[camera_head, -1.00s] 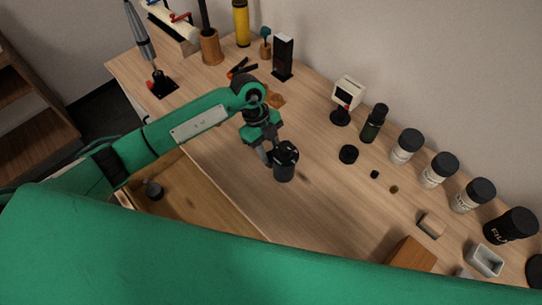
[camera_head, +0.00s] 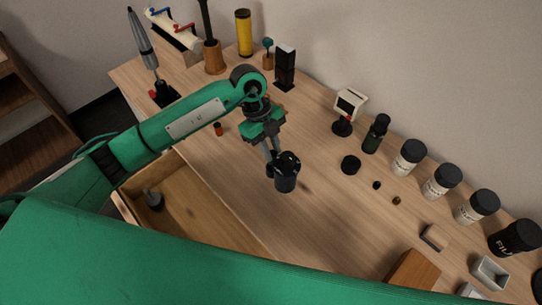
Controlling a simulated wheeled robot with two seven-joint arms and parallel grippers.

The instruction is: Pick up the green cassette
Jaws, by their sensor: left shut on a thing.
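My left gripper (camera_head: 278,164) points down over the wooden workbench (camera_head: 330,225). It is shut on a dark, cylindrical canister (camera_head: 286,182), held by its upper part and roughly upright. The gripper covers part of its top. I cannot tell whether this is the green cassette, since it looks almost black, and no clearly green cassette shows elsewhere. Whether the canister touches the bench is hard to tell. My right gripper is not in view.
An open drawer (camera_head: 185,207) holds a small grey piece (camera_head: 153,198). A black lid (camera_head: 350,165), a dark bottle (camera_head: 375,134) and several black-capped jars (camera_head: 409,158) stand to the right. A yellow cylinder (camera_head: 244,33) stands at the back. The middle bench is mostly clear.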

